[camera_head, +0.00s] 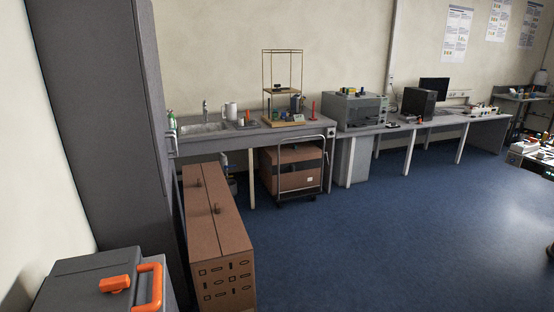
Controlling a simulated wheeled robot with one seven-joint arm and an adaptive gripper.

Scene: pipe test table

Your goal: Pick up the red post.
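A thin upright red post (313,110) stands on the grey counter (290,131) along the back wall, near the counter's right end. It is small and far off in the head view. It stands between a wooden frame stand (282,92) on its left and a grey bench machine (357,110) on its right. My gripper is not in view.
A large brown box (218,235) stands on the floor at the left, before the counter. A wheeled cart (300,168) with a brown carton is below the post. A grey case with an orange handle (152,285) is at the lower left. The blue floor (390,240) is open.

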